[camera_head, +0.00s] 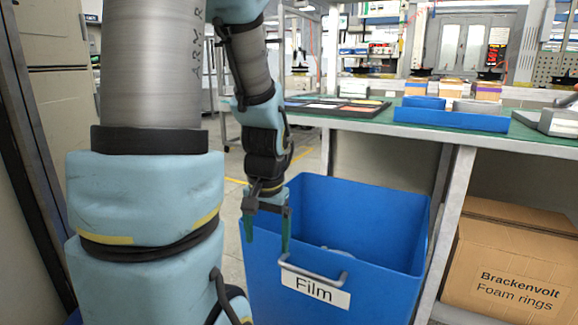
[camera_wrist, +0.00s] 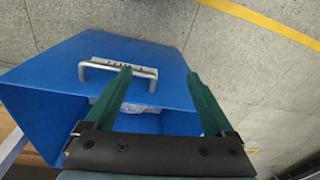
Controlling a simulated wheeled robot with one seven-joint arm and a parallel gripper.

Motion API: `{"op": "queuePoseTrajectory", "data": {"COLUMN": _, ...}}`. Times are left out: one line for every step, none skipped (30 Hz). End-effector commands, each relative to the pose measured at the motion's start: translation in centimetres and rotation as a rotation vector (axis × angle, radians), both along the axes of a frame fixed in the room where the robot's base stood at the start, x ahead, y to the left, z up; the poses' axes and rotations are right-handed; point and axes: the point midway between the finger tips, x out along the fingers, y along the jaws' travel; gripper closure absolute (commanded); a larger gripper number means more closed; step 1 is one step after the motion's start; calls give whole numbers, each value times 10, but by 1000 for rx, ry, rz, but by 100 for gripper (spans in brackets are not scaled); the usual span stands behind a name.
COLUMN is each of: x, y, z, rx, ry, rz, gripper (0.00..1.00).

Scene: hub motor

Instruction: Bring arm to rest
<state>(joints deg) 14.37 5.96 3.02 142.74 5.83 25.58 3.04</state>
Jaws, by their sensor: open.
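My gripper (camera_head: 267,224) hangs at the end of my arm with its green fingers pointing down, near the left front of the blue bin labelled "Film" (camera_head: 390,292). In the wrist view my gripper (camera_wrist: 160,88) has its two fingers spread apart with nothing between them. The blue bin (camera_wrist: 45,85) shows below the fingers there, with its metal handle (camera_wrist: 150,74). Pale, clear film (camera_head: 338,250) lies inside the bin. How far the fingertips are from the bin's rim is hard to tell.
A green-topped workbench (camera_head: 350,122) stands behind the bin, with a blue tray (camera_head: 450,118) on it. A cardboard box marked "Brackenvolt Foam rings" (camera_head: 515,262) sits under the bench at right. Grey floor with a yellow line (camera_wrist: 262,22) lies beside the bin.

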Motion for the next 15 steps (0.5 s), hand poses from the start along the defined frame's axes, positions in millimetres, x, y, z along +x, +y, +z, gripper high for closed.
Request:
{"op": "queuePoseTrajectory", "data": {"x": 0, "y": 6, "z": 5, "rx": -21, "ry": -27, "rz": 52, "gripper": 12}}
{"op": "queuePoseTrajectory", "data": {"x": 0, "y": 8, "z": 7, "rx": -34, "ry": -41, "rz": 81, "gripper": 12}}
{"op": "queuePoseTrajectory", "data": {"x": 0, "y": 11, "z": 10, "rx": -49, "ry": -61, "rz": 119, "gripper": 12}}
{"op": "queuePoseTrajectory", "data": {"x": 0, "y": 14, "z": 12, "rx": -58, "ry": -74, "rz": 145, "gripper": 12}}
{"op": "queuePoseTrajectory", "data": {"x": -1, "y": 16, "z": 14, "rx": -69, "ry": -87, "rz": 172, "gripper": 12}}
{"op": "queuePoseTrajectory", "data": {"x": 0, "y": 19, "z": 17, "rx": -81, "ry": -106, "rz": 204, "gripper": 12}}
{"op": "queuePoseTrajectory", "data": {"x": -1, "y": 22, "z": 19, "rx": -89, "ry": -119, "rz": 229, "gripper": 12}}
{"op": "queuePoseTrajectory", "data": {"x": -1, "y": 24, "z": 20, "rx": -98, "ry": -131, "rz": 254, "gripper": 12}}
{"op": "queuePoseTrajectory", "data": {"x": -3, "y": 22, "z": 5, "rx": -93, "ry": -113, "rz": 242, "gripper": 12}}
{"op": "queuePoseTrajectory", "data": {"x": -4, "y": 21, "z": 0, "rx": -91, "ry": -105, "rz": 240, "gripper": 12}}
{"op": "queuePoseTrajectory", "data": {"x": -5, "y": 21, "z": -4, "rx": -89, "ry": -99, "rz": 239, "gripper": 12}}
{"op": "queuePoseTrajectory", "data": {"x": -6, "y": 21, "z": -9, "rx": -88, "ry": -92, "rz": 238, "gripper": 12}}
{"op": "queuePoseTrajectory", "data": {"x": -7, "y": 21, "z": -13, "rx": -87, "ry": -87, "rz": 239, "gripper": 12}}
{"op": "queuePoseTrajectory", "data": {"x": -8, "y": 21, "z": -17, "rx": -86, "ry": -81, "rz": 238, "gripper": 12}}
{"op": "queuePoseTrajectory", "data": {"x": -10, "y": 21, "z": -22, "rx": -84, "ry": -73, "rz": 238, "gripper": 12}}
